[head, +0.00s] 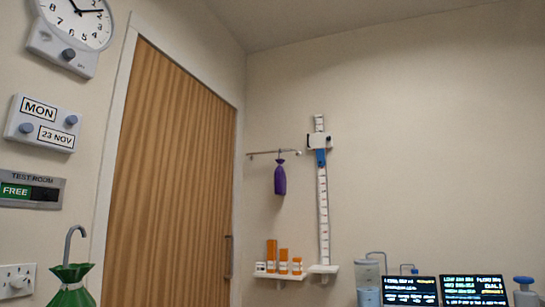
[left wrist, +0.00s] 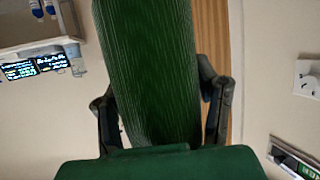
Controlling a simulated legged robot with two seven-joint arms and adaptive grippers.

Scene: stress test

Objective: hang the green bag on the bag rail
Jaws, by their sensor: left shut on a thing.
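The green bag (head: 72,288) is at the lower left of the head view, upright, with a grey hook standing up from its gathered neck. Its lower part is cut off by the picture edge. In the left wrist view the green bag (left wrist: 148,60) fills the middle. My left gripper (left wrist: 160,95) is shut on it, with dark fingers on both sides. The bag rail (head: 262,153) is a thin bar on the wall right of the door, far from the green bag. A purple bag (head: 280,178) hangs from it. My right gripper is in neither view.
A wooden door (head: 175,170) stands between the green bag and the rail. Below the rail, a shelf (head: 282,275) holds orange bottles. A white measuring scale (head: 322,210) is right of the rail. Two screens (head: 410,291) are at the lower right. A clock (head: 75,20) hangs upper left.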

